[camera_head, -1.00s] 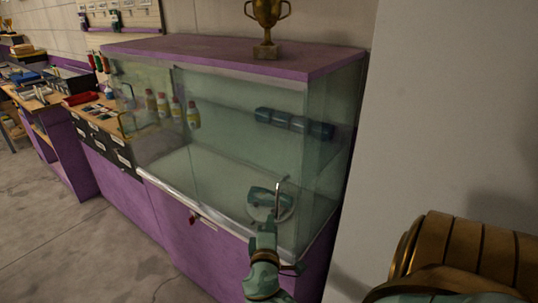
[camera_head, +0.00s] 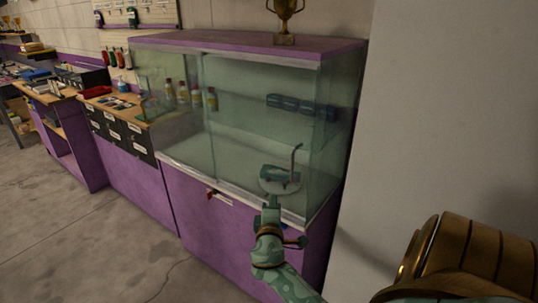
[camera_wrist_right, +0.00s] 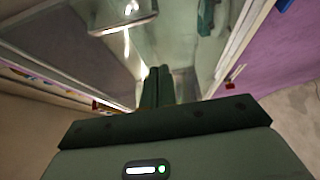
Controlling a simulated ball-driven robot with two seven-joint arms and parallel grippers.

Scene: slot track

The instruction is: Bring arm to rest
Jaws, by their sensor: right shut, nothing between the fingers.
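My right arm comes in from the bottom of the head view. Its green gripper (camera_head: 272,203) is shut and empty, in front of the lower right part of a glass display case (camera_head: 240,120). In the head view the fingertips overlap the case's front edge; I cannot tell whether they touch it. In the right wrist view the two fingers (camera_wrist_right: 156,86) lie together, pointing toward the glass. A bent metal piece (camera_head: 296,160) and a pale round item with a green object (camera_head: 279,180) appear just above the gripper. My left gripper is not in view.
The case has a purple top (camera_head: 250,47) bearing a gold trophy (camera_head: 285,22), and a purple base (camera_head: 225,235). A key with a red tag (camera_head: 211,194) hangs on its front. A grey wall (camera_head: 440,110) closes the right side. Open floor (camera_head: 70,230) lies left.

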